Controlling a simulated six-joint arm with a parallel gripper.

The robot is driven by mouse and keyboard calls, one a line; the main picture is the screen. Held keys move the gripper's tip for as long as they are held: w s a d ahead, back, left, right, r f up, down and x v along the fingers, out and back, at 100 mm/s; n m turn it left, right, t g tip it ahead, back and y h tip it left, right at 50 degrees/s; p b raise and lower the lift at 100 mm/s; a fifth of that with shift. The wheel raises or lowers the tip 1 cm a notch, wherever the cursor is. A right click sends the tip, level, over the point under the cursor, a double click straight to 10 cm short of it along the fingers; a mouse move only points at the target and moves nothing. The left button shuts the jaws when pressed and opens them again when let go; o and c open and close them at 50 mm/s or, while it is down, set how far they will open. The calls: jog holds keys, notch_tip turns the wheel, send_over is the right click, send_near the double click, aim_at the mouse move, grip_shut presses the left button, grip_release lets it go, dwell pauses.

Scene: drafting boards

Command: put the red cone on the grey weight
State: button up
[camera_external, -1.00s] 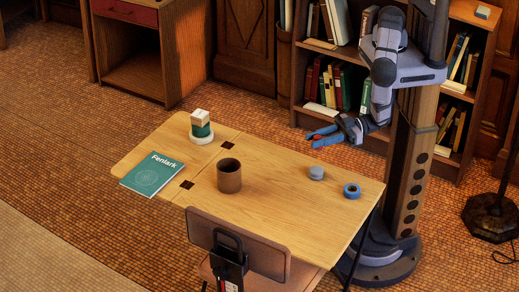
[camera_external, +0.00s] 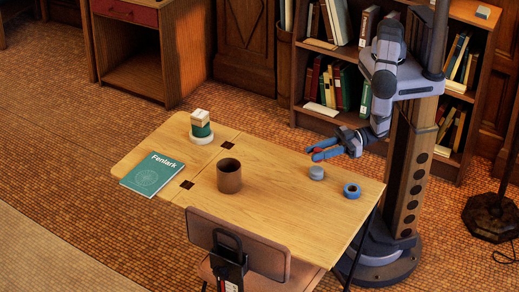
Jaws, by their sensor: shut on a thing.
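My gripper (camera_external: 326,152) is above the back right part of the wooden table, with its blue fingers shut on the red cone (camera_external: 317,151). Only a small bit of red shows between the fingers; the rest of the cone is hidden. The grey weight (camera_external: 317,173) is a small round piece lying on the table. It is just below my gripper in the picture, and the cone is apart from it.
A blue tape ring (camera_external: 352,191) lies right of the weight. A brown cup (camera_external: 229,176) stands mid-table (camera_external: 270,205). A stacked white and green object (camera_external: 201,127) and a teal book (camera_external: 153,174) are at the left. A chair (camera_external: 238,245) stands at the front.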

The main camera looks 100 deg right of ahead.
aim_at(316, 162)
jog(key=shift+f, duration=0.25)
jog(key=shift+f+b, duration=1.6)
jog(key=shift+f, duration=0.15)
jog(key=shift+f, duration=0.2)
jog(key=o, duration=1.1)
jog(key=shift+c, duration=0.2)
jog(key=shift+s+r, duration=0.1)
jog(key=shift+r, duration=0.1)
jog(key=s, duration=0.5)
jog(key=s+d+p, duration=0.1)
jog(key=s, duration=0.1)
jog(key=shift+s+r, duration=0.15)
jog(key=shift+r, duration=0.05)
jog(key=shift+s+d+r, duration=0.1)
jog(key=shift+s+d, duration=0.15)
jog(key=shift+s, duration=0.85)
jog(key=shift+s+d, duration=0.2)
jog(key=shift+s, duration=0.85)
